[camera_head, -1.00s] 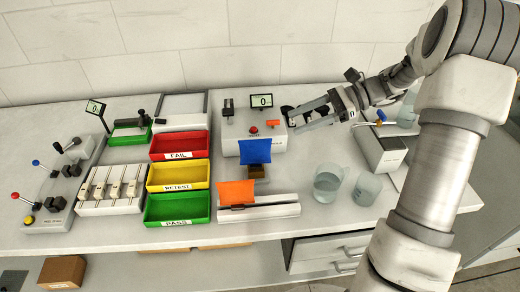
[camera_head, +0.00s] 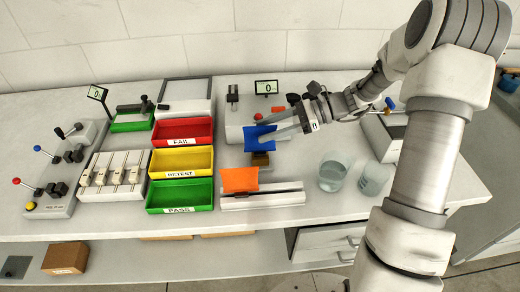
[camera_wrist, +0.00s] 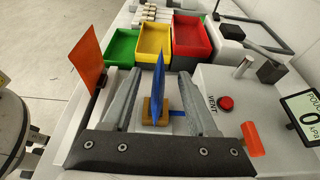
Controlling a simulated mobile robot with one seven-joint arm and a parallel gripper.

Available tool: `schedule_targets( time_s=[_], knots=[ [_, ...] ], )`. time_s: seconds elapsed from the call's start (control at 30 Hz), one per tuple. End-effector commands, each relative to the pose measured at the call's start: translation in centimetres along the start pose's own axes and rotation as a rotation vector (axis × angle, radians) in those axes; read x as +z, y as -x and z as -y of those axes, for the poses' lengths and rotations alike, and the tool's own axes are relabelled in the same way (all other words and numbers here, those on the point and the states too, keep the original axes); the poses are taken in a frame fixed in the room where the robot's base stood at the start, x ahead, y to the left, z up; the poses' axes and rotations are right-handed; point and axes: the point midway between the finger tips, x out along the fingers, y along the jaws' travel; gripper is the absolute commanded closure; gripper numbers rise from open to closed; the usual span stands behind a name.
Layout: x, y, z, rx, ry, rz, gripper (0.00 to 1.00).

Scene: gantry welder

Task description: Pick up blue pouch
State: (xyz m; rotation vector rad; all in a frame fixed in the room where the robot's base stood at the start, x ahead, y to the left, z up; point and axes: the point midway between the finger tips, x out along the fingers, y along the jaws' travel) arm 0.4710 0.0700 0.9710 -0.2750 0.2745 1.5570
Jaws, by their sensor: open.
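The blue pouch (camera_head: 259,138) stands upright in a small brown holder (camera_head: 260,159) in front of the white machine. In the wrist view the pouch (camera_wrist: 158,88) is seen edge-on, rising from its holder (camera_wrist: 156,110). My gripper (camera_head: 266,138) is open, with its fingers reaching over the pouch from the right. In the wrist view one finger of my gripper (camera_wrist: 155,98) lies on each side of the pouch, with a visible gap on both sides. In the head view a finger partly covers the pouch.
An orange pouch (camera_head: 239,180) stands to the front left on a white rail (camera_head: 262,199). Red (camera_head: 182,128), yellow (camera_head: 181,160) and green (camera_head: 180,194) trays are at left. Two glass beakers stand at right, one of them here (camera_head: 332,175). The machine has a red button (camera_wrist: 225,103).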

Motion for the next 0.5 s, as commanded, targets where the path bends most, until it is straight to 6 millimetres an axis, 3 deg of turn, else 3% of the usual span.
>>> schedule_targets(
  time_s=[0.5],
  knots=[
    [0.2,-5.3,-0.1,0.0,0.0,0.0,0.41]
  ],
)
